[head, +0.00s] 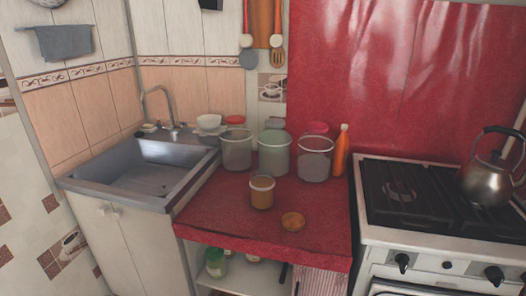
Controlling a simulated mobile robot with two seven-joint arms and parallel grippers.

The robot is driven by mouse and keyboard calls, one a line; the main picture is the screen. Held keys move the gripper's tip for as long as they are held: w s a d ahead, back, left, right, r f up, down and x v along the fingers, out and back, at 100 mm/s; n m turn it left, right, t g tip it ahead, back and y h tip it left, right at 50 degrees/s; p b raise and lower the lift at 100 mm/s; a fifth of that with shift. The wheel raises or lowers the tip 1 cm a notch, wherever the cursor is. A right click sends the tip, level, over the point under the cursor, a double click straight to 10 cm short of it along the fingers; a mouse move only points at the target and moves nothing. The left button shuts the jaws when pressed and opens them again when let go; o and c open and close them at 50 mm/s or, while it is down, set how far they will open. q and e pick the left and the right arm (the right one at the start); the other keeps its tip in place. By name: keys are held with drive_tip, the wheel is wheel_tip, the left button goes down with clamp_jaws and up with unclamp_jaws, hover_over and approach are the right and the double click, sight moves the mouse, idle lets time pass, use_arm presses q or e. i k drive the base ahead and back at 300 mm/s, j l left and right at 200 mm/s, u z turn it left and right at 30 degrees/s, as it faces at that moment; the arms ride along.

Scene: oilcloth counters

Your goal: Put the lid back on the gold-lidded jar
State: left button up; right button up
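A small jar (262,193) with tan contents stands upright near the middle of the red counter. Its top looks uncovered. A round gold-orange lid (293,221) lies flat on the counter in front and to the right of the jar, apart from it, close to the front edge. Neither of my grippers shows in the head view.
An orange bottle (341,150) stands at the back right. The sink (150,170) is left, the stove (430,225) with a kettle (490,180) right. The red counter's (215,212) front left is clear.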

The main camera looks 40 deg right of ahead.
sight(262, 183)
drive_tip(key=z, duration=1.55)
